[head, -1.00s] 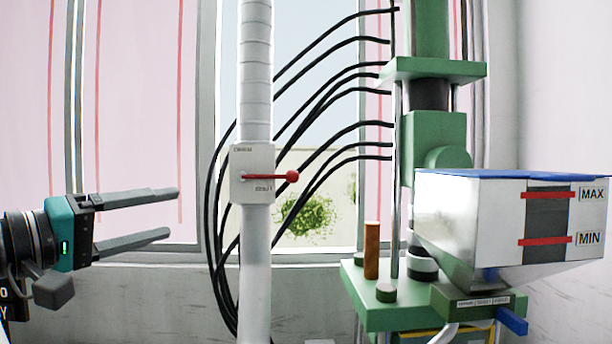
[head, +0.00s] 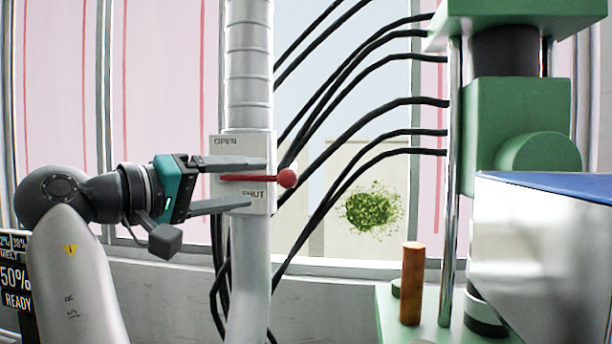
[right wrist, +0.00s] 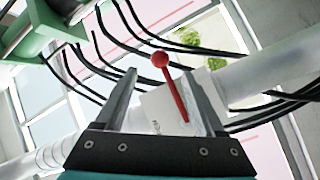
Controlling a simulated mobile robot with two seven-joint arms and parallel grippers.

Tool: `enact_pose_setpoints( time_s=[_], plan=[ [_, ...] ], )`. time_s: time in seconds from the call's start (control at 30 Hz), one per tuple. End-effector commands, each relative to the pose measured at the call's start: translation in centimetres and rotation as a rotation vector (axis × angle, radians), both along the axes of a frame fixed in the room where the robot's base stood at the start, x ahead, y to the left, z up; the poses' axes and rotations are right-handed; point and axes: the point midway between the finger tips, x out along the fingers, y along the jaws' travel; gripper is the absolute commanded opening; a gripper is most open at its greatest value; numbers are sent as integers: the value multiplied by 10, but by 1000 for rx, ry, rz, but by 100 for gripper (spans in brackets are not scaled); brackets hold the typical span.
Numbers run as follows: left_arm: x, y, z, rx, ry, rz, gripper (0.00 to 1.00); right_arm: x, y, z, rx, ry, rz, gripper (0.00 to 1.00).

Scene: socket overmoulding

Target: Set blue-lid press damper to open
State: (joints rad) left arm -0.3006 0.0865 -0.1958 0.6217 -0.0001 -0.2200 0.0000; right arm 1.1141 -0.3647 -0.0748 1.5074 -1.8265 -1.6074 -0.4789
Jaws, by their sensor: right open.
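The damper is a white plate (head: 228,148) on a vertical white duct (head: 249,95), with OPEN printed at its top and SHUT lower down. Its red lever (head: 245,178) lies level, and its ball end (head: 288,178) points right between the two labels. My right gripper (head: 258,183) is open, one finger above the lever and one below. In the right wrist view the lever (right wrist: 175,90) stands between the spread fingers (right wrist: 158,75), and I see no clear grip on it. The press's blue lid (head: 565,185) shows at the right edge. My left gripper is not in view.
Black hoses (head: 335,95) run from behind the duct to the green press (head: 515,120). An orange-brown cylinder (head: 411,285) stands on the green press base (head: 388,320). A status screen (head: 15,280) is at the far left. A window is behind.

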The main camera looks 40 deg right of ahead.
Motion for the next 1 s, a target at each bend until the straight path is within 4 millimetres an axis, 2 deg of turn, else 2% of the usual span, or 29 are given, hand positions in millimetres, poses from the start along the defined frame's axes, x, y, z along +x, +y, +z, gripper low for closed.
enact_pose_setpoints(
  time_s=[0.03, 0.3, 0.5, 0.7, 1.0],
  plan=[
    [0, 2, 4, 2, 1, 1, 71, 1, -13, 1, 0, 1, -6, 71],
    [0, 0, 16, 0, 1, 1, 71, 7, -71, 2, -1, 1, -6, 71],
    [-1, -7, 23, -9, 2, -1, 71, 12, -103, 2, -2, 2, -3, 71],
    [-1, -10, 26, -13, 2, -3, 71, 14, -117, 0, -1, 2, -2, 71],
    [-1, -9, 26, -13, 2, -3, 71, 14, -119, 0, -1, 1, -1, 70]
  ],
)
